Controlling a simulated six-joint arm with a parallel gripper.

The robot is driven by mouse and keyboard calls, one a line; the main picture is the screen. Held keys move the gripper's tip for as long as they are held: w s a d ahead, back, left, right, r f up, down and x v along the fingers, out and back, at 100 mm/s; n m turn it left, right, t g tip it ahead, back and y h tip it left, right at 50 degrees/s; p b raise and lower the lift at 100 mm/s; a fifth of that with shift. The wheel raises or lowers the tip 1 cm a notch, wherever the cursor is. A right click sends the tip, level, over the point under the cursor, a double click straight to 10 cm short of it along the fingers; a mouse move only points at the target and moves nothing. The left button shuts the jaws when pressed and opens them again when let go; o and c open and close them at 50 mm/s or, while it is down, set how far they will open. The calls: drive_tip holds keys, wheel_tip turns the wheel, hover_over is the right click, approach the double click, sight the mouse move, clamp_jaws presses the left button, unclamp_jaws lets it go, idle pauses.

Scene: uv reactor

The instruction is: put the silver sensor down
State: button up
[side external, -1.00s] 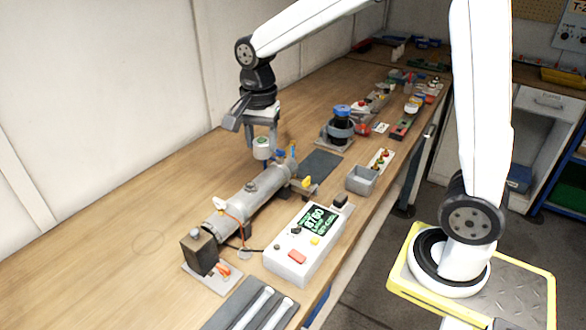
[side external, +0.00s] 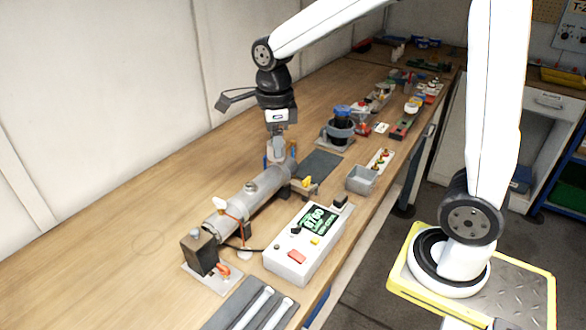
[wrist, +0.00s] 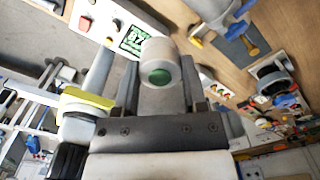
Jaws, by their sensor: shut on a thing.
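My gripper (side external: 278,138) is shut on the silver sensor (side external: 277,152), above or beside the far end of the grey reactor tube (side external: 240,200) in the side external view. In the wrist view the sensor is a pale silver cylinder (wrist: 157,52) with a green round end (wrist: 160,77), between my gripper's fingers (wrist: 158,92). The fingers and the tube's end fittings crowd together in the side external view, so I cannot tell whether the sensor touches anything.
A white control box (side external: 305,243) with a lit display stands right of the tube. A grey bin (side external: 361,180), a dark mat (side external: 320,165) and a black-and-blue device (side external: 341,128) lie beyond. The wooden bench (side external: 130,220) is bare at the left.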

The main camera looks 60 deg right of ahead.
drive_tip(key=m, duration=0.2)
drive_tip(key=s+m, duration=0.1)
drive_tip(key=m, duration=0.1)
drive_tip(key=shift+d, duration=0.2)
wheel_tip(320, 180, down, 11)
drive_tip(key=shift+f, duration=0.15)
clamp_jaws()
hover_over(283, 223)
drive_tip(key=shift+f, duration=2.2)
drive_tip(key=shift+f, duration=1.75)
drive_tip(key=shift+f, duration=0.15)
drive_tip(key=o, duration=1.2)
unclamp_jaws()
